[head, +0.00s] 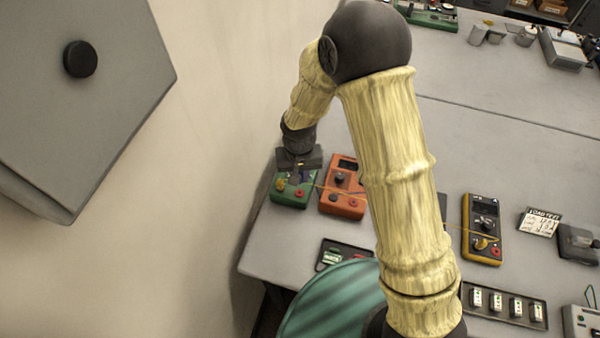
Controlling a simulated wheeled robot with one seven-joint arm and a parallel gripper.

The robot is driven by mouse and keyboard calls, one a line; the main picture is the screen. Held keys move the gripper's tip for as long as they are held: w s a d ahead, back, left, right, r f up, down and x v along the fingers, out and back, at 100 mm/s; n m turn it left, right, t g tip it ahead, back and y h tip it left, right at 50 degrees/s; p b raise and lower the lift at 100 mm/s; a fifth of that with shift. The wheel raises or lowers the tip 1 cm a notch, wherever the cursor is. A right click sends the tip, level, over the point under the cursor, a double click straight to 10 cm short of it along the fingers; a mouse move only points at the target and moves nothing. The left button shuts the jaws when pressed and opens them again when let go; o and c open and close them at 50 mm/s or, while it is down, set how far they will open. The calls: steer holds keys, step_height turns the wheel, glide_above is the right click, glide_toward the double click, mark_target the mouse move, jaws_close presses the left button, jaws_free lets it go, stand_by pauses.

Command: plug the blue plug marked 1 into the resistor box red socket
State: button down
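My gripper (298,168) is at the left end of the table, pointing down over a small green box (291,200). Its fingers are small and dark here, so whether they are open or shut does not show. The green box has a yellow knob or plug at its left and a red socket (299,194) at its right. I cannot read which box is the resistor box. The blue plug marked 1 cannot be made out.
An orange meter box (342,203) stands close right of the green box. A yellow multimeter (482,228) lies right of my arm, near a label card (539,221) and a dark tray (505,305) of several white modules. A wall is at left. The table's middle right is clear.

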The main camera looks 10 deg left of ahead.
mark_target(300, 193)
steer(key=shift+f+b, duration=1.85)
steer(key=shift+f, duration=0.9)
steer(key=shift+f+b, duration=0.55)
steer(key=shift+f, duration=0.05)
stand_by(0.3)
steer(key=c, duration=1.2)
jaws_free()
steer(key=shift+r, duration=0.1)
step_height(300, 193, up, 17)
steer(key=b, duration=0.3)
steer(key=shift+r, duration=0.15)
